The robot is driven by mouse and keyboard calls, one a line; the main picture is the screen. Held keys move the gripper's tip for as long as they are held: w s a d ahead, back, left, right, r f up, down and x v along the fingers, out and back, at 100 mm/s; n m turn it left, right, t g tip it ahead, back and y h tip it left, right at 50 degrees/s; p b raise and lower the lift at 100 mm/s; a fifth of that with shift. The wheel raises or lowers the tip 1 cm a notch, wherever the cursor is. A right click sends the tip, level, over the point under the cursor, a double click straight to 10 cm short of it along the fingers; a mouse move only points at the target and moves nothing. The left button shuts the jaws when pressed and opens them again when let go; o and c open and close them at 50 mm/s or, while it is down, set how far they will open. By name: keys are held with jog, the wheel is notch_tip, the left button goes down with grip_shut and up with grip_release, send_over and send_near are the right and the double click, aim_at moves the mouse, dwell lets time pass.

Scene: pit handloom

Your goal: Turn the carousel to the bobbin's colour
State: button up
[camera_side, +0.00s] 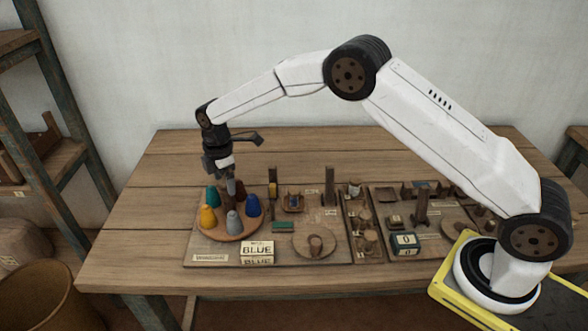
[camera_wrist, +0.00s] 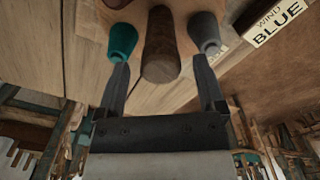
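The round wooden carousel (camera_side: 226,236) stands at the left of the board and carries yellow (camera_side: 207,216), teal (camera_side: 212,196), blue (camera_side: 253,206) and grey (camera_side: 233,223) cones, plus a dark reddish one partly hidden. The grey cone is at the front. My gripper (camera_side: 230,180) is over the carousel's middle, pointing down. In the wrist view my gripper (camera_wrist: 161,78) has its fingers wide apart, with the brown centre post (camera_wrist: 160,45) between their lines and no clear contact. The teal cone (camera_wrist: 122,40) and grey cone (camera_wrist: 205,30) flank the post. A sign (camera_side: 257,248) reads "BLUE".
Right of the carousel are an upright post with a yellow piece (camera_side: 272,190), a small tray with a bluish piece (camera_side: 293,203) and a round disc (camera_side: 318,252) with a brown peg. A second board with a counter box (camera_side: 404,243) lies farther right. The table's left end is clear.

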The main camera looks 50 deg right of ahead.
jog(key=shift+r, duration=3.95)
jog(key=shift+s, duration=0.1)
jog(key=shift+s+d+r+m, duration=0.1)
jog(key=shift+s+d+m, duration=0.2)
jog(key=shift+d, duration=0.05)
jog(key=s+d+m+t, duration=0.1)
jog(key=s+d+m, duration=0.2)
jog(key=s, duration=0.6)
jog(key=s+d+f+m, duration=0.1)
jog(key=s+d+m, duration=0.3)
jog(key=s+m, duration=0.3)
jog(key=s+d+m+t, duration=0.1)
jog(key=s+d+m, duration=0.2)
jog(key=s, duration=0.9)
jog(key=m, duration=0.2)
jog(key=shift+s+d+f+m+t, duration=0.25)
jog(key=shift+s+d+m+t, duration=0.05)
jog(key=shift+s+d, duration=0.1)
